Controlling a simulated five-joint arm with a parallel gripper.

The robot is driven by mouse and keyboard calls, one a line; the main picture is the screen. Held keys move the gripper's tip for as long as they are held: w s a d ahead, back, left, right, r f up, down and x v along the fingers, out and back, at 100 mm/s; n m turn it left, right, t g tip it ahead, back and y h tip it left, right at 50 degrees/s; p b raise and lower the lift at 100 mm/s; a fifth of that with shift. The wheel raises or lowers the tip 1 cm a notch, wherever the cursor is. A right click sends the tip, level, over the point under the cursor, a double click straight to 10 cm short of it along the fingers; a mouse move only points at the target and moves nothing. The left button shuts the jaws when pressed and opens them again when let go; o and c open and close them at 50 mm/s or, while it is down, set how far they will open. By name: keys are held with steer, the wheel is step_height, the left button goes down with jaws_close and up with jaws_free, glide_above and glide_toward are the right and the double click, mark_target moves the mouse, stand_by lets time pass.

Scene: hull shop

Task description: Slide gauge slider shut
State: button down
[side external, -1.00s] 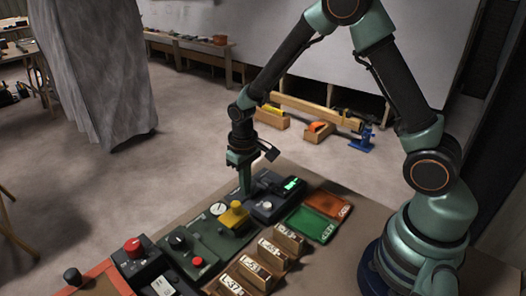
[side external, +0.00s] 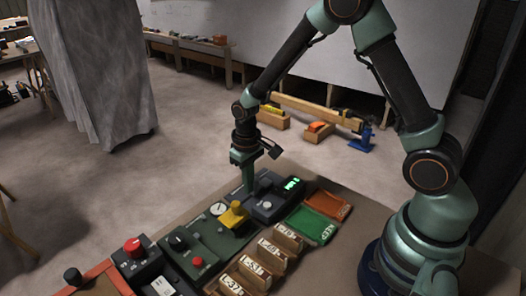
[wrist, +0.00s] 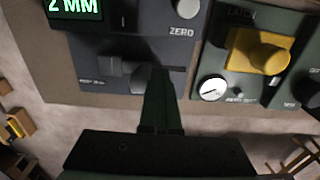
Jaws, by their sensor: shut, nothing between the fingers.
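The gauge (side external: 268,208) is a dark box with a lit green display (side external: 292,184) and a pale round knob. In the wrist view the display (wrist: 74,9) ends in "2 MM", its left part cut off, and a ZERO label shows beside the knob (wrist: 186,9). A small dark block, which looks like the slider (wrist: 119,65), sits on the gauge's lower strip. My gripper (side external: 249,189) points down at the gauge's far left part. In the wrist view my gripper (wrist: 160,72) is shut and empty, just right of the block. I cannot tell whether they touch.
Beside the gauge is a green panel with a dial (side external: 218,209) and a raised yellow knob (side external: 234,214). Green (side external: 312,224) and orange (side external: 329,205) trays lie to the right. Labelled wooden blocks (side external: 275,252) stand in front. A red-knobbed box (side external: 135,250) is at left.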

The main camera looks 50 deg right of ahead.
steer(key=shift+a, duration=0.15)
steer(key=shift+a, duration=0.4)
steer(key=shift+r, duration=3)
steer(key=s+d+r+t, duration=0.1)
steer(key=s+r+t, duration=0.1)
steer(key=s+r, duration=0.4)
steer(key=s+d+r+t, duration=0.1)
steer(key=s+r+t, duration=0.2)
steer(key=s+r, duration=0.3)
steer(key=shift+d+r+t, duration=0.3)
steer(key=shift+d+r, duration=0.1)
steer(key=shift+r, duration=1.8)
